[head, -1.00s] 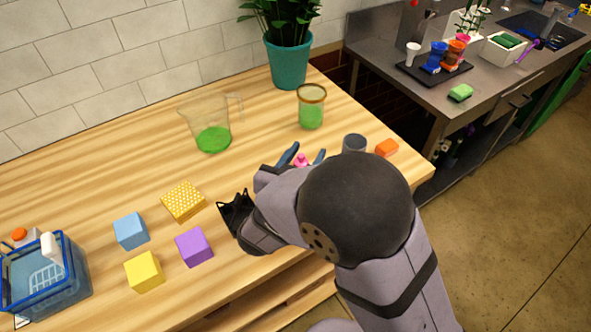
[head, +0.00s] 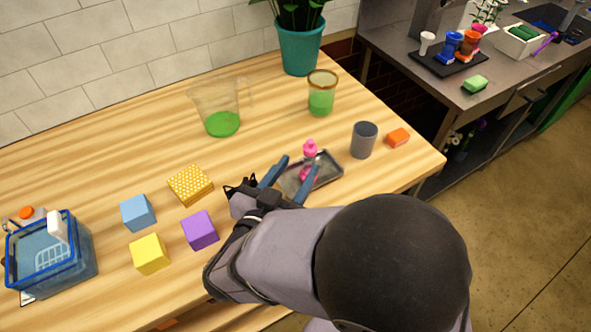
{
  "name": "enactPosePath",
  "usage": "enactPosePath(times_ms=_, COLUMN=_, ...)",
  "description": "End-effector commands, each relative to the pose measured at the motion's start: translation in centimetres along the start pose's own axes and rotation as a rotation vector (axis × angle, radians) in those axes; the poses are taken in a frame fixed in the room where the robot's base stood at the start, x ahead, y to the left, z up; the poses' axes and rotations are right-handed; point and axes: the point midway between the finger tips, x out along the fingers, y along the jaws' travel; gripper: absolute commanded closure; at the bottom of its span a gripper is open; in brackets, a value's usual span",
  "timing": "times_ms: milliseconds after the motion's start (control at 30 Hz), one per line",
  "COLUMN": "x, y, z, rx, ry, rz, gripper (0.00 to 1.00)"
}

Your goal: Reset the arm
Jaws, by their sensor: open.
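My gripper (head: 296,168) shows in the head view with its two blue fingers spread apart. It is open, and nothing shows held between the fingers. The fingers are at the near left side of a grey tray (head: 325,181) on the wooden table. A pink bottle-like item (head: 310,150) is at the tray, just beyond the fingertips. I cannot tell whether a finger touches the tray or the pink item. My arm hides the near edge of the table.
Left of my gripper are a yellow dotted block (head: 190,185) and blue (head: 138,213), purple (head: 200,231) and yellow (head: 150,254) cubes. A blue basket (head: 75,262) stands far left. Beyond are a jug (head: 221,122), jar (head: 321,95) and plant pot (head: 300,50); a grey cup (head: 364,140) and orange block (head: 398,138) are right.

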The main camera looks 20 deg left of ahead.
Motion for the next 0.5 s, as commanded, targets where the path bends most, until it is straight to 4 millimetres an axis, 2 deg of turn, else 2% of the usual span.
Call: enactPosePath(times_ms=500, x=0.47, y=-0.53, z=-0.12, rx=0.047, ry=-0.035, rz=-0.024, gripper=0.58)
